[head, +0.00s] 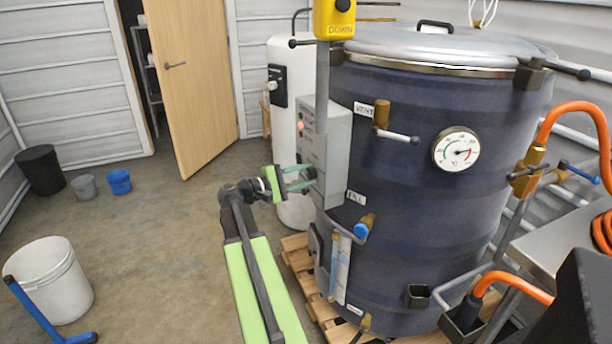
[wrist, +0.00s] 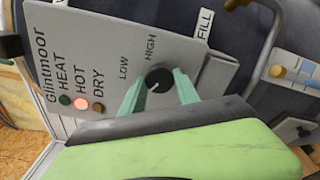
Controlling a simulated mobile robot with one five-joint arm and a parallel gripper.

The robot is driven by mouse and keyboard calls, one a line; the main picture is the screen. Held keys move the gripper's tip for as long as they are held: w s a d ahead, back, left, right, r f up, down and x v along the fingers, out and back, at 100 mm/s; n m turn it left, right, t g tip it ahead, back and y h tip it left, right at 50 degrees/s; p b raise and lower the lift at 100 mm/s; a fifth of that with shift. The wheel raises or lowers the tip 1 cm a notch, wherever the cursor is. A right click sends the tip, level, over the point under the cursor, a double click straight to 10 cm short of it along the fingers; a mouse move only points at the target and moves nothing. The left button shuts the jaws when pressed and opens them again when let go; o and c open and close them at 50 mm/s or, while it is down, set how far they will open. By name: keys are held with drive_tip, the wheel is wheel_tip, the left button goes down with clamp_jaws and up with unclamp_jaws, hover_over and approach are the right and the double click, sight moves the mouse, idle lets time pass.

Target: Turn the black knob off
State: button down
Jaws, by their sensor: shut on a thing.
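In the head view my gripper (head: 305,180) reaches the side face of the control box (head: 335,150). The knob itself is hidden there. On the panel the HOT lamp (wrist: 81,103) glows; the HEAT lamp (wrist: 65,99) and DRY lamp (wrist: 98,106) look dark.
The box is mounted on a big dark blue vessel (head: 400,220) with a dial gauge (head: 456,150), a white-handled valve (head: 395,135) and a blue-knobbed FILL tap (head: 364,226). A white tank (head: 287,70) stands behind. Open floor (head: 150,220) lies to the left.

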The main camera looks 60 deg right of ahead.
drive_tip(key=shift+a+f, duration=0.1)
drive_tip(key=shift+f, duration=0.05)
drive_tip(key=c, duration=0.9)
unclamp_jaws()
drive_tip(key=v, duration=1.7)
drive_tip(key=shift+w, duration=0.15)
drive_tip(key=shift+a, duration=0.15)
